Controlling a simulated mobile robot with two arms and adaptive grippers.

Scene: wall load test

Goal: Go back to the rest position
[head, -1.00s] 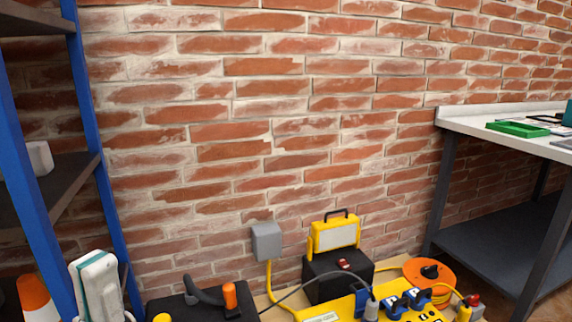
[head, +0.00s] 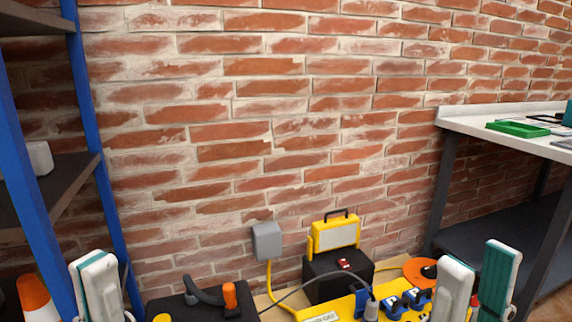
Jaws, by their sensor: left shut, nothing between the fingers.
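My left gripper (head: 95,258) is at the bottom left, in front of the blue shelf post, pointing up. Its white and teal fingers are together with nothing between them. My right gripper (head: 481,254) is at the bottom right. Its two white and teal fingers stand apart with a clear gap between them, and it holds nothing. It hides part of the orange cable reel (head: 418,268) and the right end of the yellow panel (head: 343,305).
A blue-framed shelf (head: 88,110) stands at the left. A workbench (head: 470,122) with a green tray (head: 518,128) is at the right. A yellow work lamp (head: 335,233) sits on a black box (head: 325,285) by the brick wall (head: 260,110). An orange-tipped tool (head: 229,296) lies near.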

